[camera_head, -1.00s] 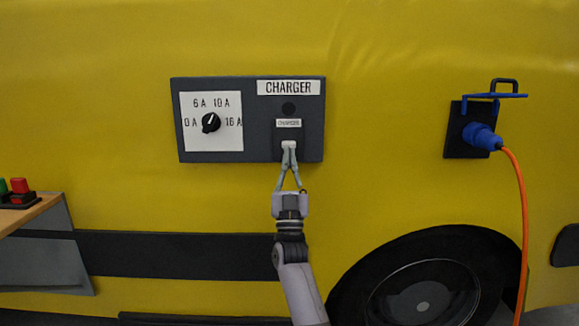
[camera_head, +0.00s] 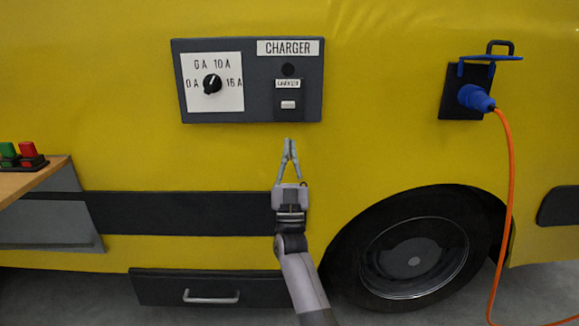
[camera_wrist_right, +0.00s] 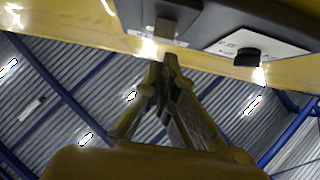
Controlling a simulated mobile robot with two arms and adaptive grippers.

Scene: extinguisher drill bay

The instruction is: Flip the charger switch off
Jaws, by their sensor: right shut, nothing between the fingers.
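The charger panel (camera_head: 250,112) is a dark grey box on the yellow vehicle side, with a "CHARGER" label at its upper right. The charger switch (camera_head: 288,104) is a small white rocker under a smaller label and a dark round lamp. It also shows in the right wrist view (camera_wrist_right: 165,28), above the fingertips. My right gripper (camera_head: 289,143) is shut and empty, just below the panel and apart from the switch. In the right wrist view its fingertips (camera_wrist_right: 162,62) meet. My left gripper is not in view.
A dial (camera_head: 212,84) with ampere marks sits on the panel's left. A blue plug (camera_head: 476,98) with an orange cable is in a socket at right. A table (camera_head: 40,175) with red and green buttons stands at left. A drawer handle (camera_head: 211,297) is low down.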

